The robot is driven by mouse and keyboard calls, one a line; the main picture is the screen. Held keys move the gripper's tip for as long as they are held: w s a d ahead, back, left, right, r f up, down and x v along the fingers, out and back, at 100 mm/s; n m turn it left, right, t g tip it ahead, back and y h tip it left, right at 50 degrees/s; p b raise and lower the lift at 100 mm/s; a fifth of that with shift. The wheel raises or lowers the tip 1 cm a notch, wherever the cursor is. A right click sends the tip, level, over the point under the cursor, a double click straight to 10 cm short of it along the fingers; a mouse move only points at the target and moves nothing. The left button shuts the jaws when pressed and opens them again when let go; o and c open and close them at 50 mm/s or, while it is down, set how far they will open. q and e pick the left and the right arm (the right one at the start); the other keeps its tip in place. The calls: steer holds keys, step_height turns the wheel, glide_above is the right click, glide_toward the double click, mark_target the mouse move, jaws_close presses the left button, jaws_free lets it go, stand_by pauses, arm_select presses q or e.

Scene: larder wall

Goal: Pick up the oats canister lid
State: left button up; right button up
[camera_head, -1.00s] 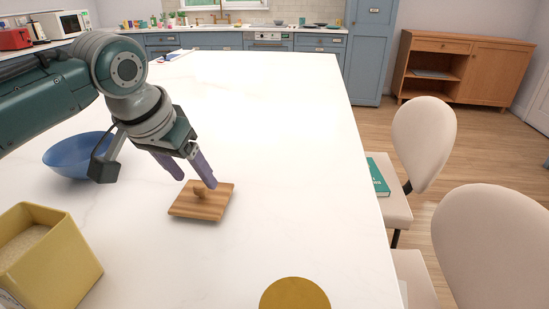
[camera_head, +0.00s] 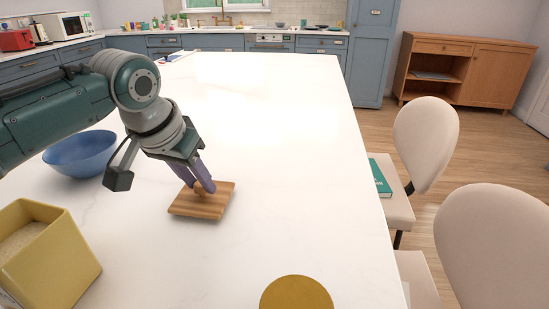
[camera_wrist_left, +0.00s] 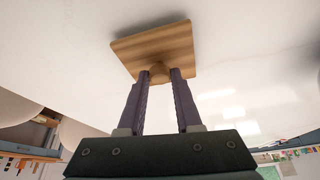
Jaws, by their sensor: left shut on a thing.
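The oats canister lid (camera_head: 202,206) is a square wooden plate with a small round knob. It lies on the white counter in the head view. My left gripper (camera_head: 204,189) is above it with its purple fingers shut on the knob. In the left wrist view the fingers (camera_wrist_left: 160,78) close on both sides of the knob, and the wooden plate (camera_wrist_left: 155,45) shows beyond them. The yellow canister (camera_head: 48,258) stands open at the lower left, with pale oats inside. My right gripper is not in view.
A blue bowl (camera_head: 80,153) stands at the left behind the canister. A round mustard-coloured disc (camera_head: 296,293) is at the front edge of the view. The counter (camera_head: 290,150) right of the lid is clear. Chairs (camera_head: 425,140) stand along its right side.

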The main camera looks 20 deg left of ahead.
arm_select(q)
jaws_close()
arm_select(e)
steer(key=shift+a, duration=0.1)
arm_select(q)
steer(key=shift+r, duration=0.15)
